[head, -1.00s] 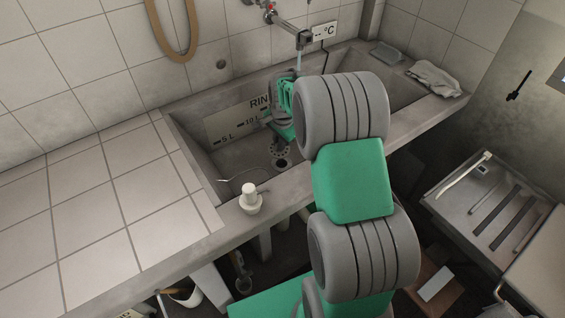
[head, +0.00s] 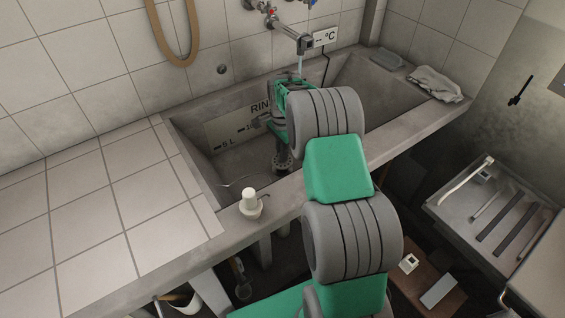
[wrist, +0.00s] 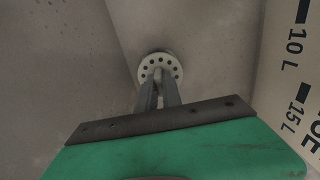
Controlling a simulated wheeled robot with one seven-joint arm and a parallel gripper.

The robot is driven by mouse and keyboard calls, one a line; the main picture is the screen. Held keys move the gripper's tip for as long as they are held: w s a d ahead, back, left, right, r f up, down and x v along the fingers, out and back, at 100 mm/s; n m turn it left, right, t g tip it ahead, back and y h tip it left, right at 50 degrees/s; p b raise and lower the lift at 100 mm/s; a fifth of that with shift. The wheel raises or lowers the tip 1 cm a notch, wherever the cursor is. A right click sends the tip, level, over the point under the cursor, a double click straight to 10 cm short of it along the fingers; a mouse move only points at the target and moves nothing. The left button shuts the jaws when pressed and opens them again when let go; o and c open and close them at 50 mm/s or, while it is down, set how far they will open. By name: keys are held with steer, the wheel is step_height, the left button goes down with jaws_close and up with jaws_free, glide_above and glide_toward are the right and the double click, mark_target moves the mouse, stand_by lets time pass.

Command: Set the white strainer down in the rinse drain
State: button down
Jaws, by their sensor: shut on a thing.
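The white strainer (wrist: 159,58) is a round disc with a ring of holes, in the upper middle of the wrist view. My gripper (wrist: 158,82) is shut on its middle, with both fingers close together there. In the head view my gripper (head: 282,157) points down into the left basin, low over the drain area. The strainer and gripper tips are small and dark there. The rinse drain is hidden under the strainer and gripper, so I cannot tell whether the strainer is seated or just above it.
The concrete washtub (head: 215,190) has walls around my gripper and a litre scale panel (head: 228,130) at the back. A tap (head: 303,42) hangs above. A cloth (head: 436,84) lies at the right.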

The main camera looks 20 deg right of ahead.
step_height(320, 180, down, 3)
steer(key=shift+f, duration=0.2)
steer(key=shift+f, duration=0.25)
steer(key=c, duration=1.5)
jaws_free()
steer(key=shift+r, duration=0.1)
step_height(320, 180, up, 12)
steer(key=shift+r+p, duration=0.15)
steer(key=shift+p, duration=0.55)
